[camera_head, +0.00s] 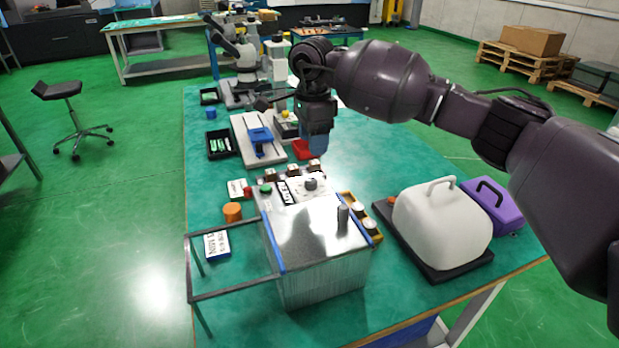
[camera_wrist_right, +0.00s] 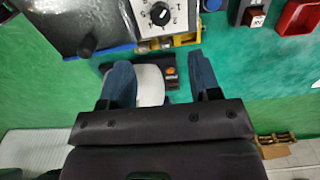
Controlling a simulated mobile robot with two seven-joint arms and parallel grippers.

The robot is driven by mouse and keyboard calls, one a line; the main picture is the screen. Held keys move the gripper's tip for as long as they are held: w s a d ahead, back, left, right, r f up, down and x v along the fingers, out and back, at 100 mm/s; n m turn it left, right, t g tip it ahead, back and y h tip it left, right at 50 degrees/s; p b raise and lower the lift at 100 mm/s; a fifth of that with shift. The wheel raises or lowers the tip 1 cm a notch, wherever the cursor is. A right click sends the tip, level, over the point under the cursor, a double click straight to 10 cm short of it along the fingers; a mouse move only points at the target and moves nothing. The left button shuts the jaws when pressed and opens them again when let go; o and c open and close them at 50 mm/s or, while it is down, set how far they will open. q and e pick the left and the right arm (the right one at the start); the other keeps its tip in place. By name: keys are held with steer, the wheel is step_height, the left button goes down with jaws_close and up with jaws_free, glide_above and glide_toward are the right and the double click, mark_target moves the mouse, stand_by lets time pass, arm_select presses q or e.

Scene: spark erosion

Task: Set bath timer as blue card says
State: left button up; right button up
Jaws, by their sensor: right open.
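The bath timer's dial is a dark knob (camera_head: 311,184) on a pale plate with marks, on the panel behind the metal bath (camera_head: 315,240). The knob (camera_wrist_right: 160,14) also shows at the top of the right wrist view, with its pointer hard to read. A blue-edged white card (camera_head: 216,245) lies at the left of the bath beside a metal frame; its print is too small to read surely. My right gripper (camera_head: 315,150) points down above the table, behind the dial and apart from it. Its two blue fingers (camera_wrist_right: 162,78) are spread with nothing between them. My left gripper is out of view.
A white canister (camera_head: 440,222) on a black tray and a purple case (camera_head: 492,205) stand at the right. An orange cap (camera_head: 232,211) and a small white card (camera_head: 238,189) lie left of the panel. A red tray (camera_head: 303,149) lies near the right gripper.

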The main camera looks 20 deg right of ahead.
mark_target(311, 181)
step_height(311, 181, down, 11)
steer(key=shift+w+a+r+b, duration=0.1)
steer(key=shift+a+b, duration=0.05)
steer(key=shift+b, duration=0.3)
steer(key=c, duration=0.9)
